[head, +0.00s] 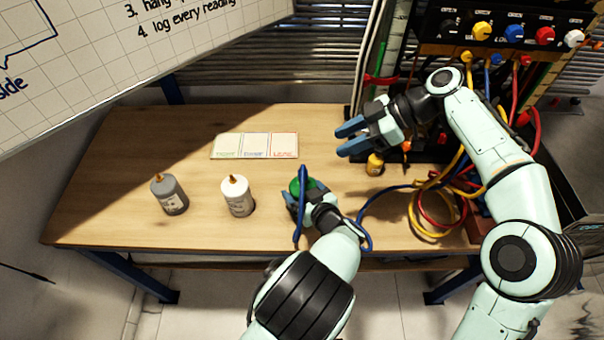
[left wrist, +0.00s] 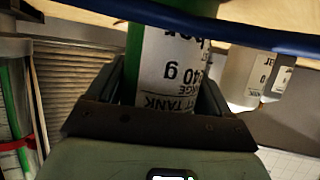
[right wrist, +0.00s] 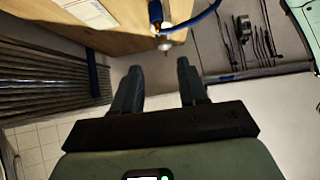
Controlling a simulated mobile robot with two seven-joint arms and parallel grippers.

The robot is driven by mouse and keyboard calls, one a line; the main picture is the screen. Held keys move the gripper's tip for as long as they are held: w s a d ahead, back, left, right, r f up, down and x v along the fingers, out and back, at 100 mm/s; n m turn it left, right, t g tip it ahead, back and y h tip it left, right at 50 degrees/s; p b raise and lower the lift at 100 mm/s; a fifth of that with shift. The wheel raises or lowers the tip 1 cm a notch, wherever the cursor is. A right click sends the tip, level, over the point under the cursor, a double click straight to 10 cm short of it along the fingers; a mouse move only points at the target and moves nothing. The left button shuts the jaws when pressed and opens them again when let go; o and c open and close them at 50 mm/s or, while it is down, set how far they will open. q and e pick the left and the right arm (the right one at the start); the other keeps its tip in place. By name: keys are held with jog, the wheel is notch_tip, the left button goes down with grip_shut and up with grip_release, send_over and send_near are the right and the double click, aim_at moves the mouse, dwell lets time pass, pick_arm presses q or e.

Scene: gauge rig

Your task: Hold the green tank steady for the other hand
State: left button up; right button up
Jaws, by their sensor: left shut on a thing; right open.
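The green tank (head: 303,184) stands near the front middle of the bench. My left gripper (head: 299,199) is shut around it and hides most of it in the head view. In the left wrist view the green tank (left wrist: 165,65), with its white label, sits between the left fingers. A blue hose (head: 302,215) passes over the left gripper, and it also crosses the left wrist view (left wrist: 225,38). My right gripper (head: 342,140) is open and empty, up and to the right of the tank. The right wrist view (right wrist: 158,78) shows its fingers apart with nothing between them.
A white tank (head: 238,197) and a grey tank (head: 170,196) stand to the left. A card with coloured zones (head: 255,146) lies behind them. A small yellow cylinder (head: 375,165) is near the right gripper. Coiled hoses (head: 440,205) and a knobbed panel (head: 500,40) crowd the right side.

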jog(key=shift+o, duration=1.1)
jog(key=n+t+h, duration=0.4)
jog(key=n+h, duration=0.7)
jog(key=n, duration=0.4)
send_near(302, 172)
jog(key=x, duration=1.1)
jog(key=shift+w+f, duration=0.1)
jog(key=shift+w, duration=0.05)
jog(key=c, duration=1)
grip_shut()
